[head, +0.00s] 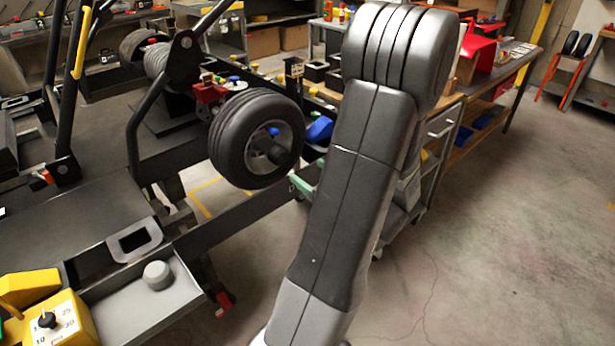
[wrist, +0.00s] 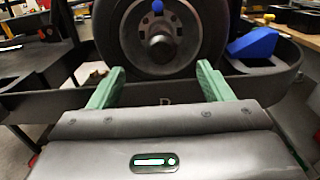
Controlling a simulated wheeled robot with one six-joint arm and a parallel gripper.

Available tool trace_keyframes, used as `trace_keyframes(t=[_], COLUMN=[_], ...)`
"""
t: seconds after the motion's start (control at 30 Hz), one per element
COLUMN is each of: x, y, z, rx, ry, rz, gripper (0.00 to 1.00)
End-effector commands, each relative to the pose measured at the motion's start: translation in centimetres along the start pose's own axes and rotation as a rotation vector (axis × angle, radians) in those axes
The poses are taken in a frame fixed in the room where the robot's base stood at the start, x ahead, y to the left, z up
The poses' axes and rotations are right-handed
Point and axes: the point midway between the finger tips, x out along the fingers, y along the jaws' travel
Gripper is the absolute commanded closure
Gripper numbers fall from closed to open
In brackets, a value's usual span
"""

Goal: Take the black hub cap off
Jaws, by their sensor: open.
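The black hub cap (head: 277,154) is a small dark round piece at the centre of the kart's wheel (head: 228,140), which has a black tyre and a grey rim. In the wrist view the hub cap (wrist: 160,48) sits at the middle of the wheel (wrist: 119,35), just beyond my fingertips. My gripper (wrist: 158,72) is open, with its two green fingers apart and nothing between them. The fingers lie to the left and right of the hub cap and a little lower in the picture. In the head view my arm hides most of the gripper.
A blue piece (head: 274,131) shows on the wheel above the hub cap. A grey tray (head: 140,300) with a light round knob (head: 158,275) is at the lower left. The floor (head: 500,220) at right is clear.

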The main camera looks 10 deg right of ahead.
Motion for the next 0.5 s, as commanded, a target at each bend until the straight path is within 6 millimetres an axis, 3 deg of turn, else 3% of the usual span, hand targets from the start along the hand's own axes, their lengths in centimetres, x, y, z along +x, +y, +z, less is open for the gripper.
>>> trace_keyframes(t=[0.17, 0.5], x=[1.6, 7.9], y=[-0.1, 0.1], z=[0.1, 0.1], rx=[0.001, -0.001], ry=[-0.004, -0.002], rz=[0.001, 0.004], gripper=[0.27, 0.27])
